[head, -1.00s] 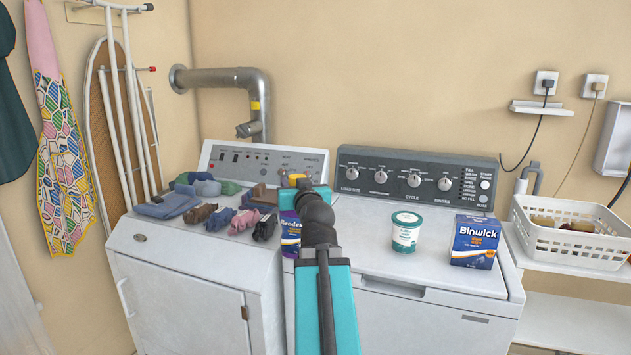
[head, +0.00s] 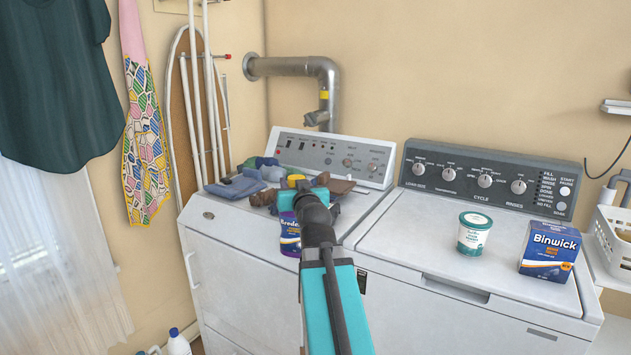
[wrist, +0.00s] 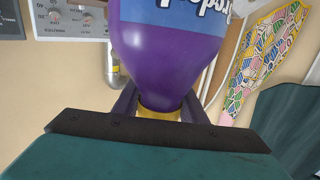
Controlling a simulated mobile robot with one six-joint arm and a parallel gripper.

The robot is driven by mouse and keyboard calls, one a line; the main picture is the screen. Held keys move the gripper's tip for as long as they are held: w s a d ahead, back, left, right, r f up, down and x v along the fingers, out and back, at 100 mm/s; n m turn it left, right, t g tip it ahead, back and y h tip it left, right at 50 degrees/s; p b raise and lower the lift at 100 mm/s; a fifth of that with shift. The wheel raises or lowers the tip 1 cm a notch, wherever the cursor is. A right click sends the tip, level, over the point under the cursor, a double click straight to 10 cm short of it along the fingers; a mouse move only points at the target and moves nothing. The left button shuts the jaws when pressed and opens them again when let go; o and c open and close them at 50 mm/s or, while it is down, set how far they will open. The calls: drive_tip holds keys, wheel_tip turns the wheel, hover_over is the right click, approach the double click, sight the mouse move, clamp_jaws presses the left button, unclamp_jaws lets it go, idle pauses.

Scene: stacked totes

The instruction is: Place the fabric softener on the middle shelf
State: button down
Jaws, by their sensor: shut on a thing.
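A purple bottle (head: 290,240) with a yellow cap and a blue label, which I take to be the fabric softener, is held in my gripper (head: 298,194) in front of the left machine. In the wrist view the bottle (wrist: 165,62) fills the upper middle, with its yellow neck between the two dark fingers of my gripper (wrist: 160,105). My gripper is shut on it at the neck. My own arm hides part of the bottle in the head view. I see no middle shelf that I can make out.
Folded cloths (head: 235,187) lie on the left machine (head: 235,235). A green-and-white tub (head: 473,235) and a blue Binwick box (head: 549,251) stand on the right machine. A white basket (head: 608,240) is at the right edge. A blue-capped bottle (head: 178,345) stands low at left.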

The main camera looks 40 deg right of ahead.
drive_tip(key=w+a+f+n+y, duration=0.2)
drive_tip(key=w+a, duration=0.2)
drive_tip(key=a, duration=0.9)
drive_tip(key=w+a+f+n+t+y, duration=0.1)
drive_tip(key=w+a, duration=0.4)
drive_tip(key=a, duration=0.7)
drive_tip(key=w+a+f+n+t+y, duration=0.1)
drive_tip(key=w+a+f+n+y, duration=0.1)
drive_tip(key=a, duration=1.1)
drive_tip(key=w+f+y, duration=0.1)
drive_tip(key=w+y, duration=0.1)
drive_tip(key=w, duration=0.1)
drive_tip(key=shift+a+n+y, duration=0.3)
drive_tip(key=shift+a, duration=0.05)
drive_tip(key=shift+s, duration=0.1)
